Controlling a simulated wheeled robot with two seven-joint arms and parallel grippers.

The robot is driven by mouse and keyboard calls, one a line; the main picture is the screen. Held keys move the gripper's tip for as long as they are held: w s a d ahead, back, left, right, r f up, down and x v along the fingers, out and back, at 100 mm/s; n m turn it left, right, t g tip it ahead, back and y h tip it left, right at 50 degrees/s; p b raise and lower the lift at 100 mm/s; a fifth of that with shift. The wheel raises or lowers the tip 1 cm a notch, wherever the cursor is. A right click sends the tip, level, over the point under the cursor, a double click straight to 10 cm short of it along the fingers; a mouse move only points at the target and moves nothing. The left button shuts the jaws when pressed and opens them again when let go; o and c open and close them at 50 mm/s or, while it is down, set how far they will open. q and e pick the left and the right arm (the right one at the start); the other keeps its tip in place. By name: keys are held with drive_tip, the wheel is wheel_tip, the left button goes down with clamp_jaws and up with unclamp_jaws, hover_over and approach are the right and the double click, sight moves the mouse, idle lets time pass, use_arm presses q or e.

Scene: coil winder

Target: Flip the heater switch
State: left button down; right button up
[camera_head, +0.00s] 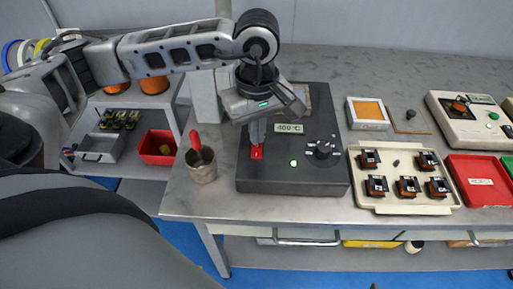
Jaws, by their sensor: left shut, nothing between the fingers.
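The heater is a dark grey box (265,181) near the left end of the metal bench. It bears a display reading about "100 °C" (289,128), a lit green light (293,163), a black knob (323,150) and a red switch (257,153). My left gripper (257,144) points down, shut and empty, with its fingertips right at the red switch. I cannot tell whether they touch it. The fingers partly hide the switch, so its position is unclear. My right gripper is not in view.
A metal cup (202,168) with a red-handled tool stands left of the heater. A cream tray (362,189) with several small coils lies to the right, with a red tray (478,183) beyond it.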

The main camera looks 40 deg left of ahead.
use_arm(q)
drive_tip(key=shift+f+b, duration=0.8)
drive_tip(key=shift+r, duration=0.15)
drive_tip(key=shift+r+p, duration=2)
drive_tip(key=shift+r, duration=1.45)
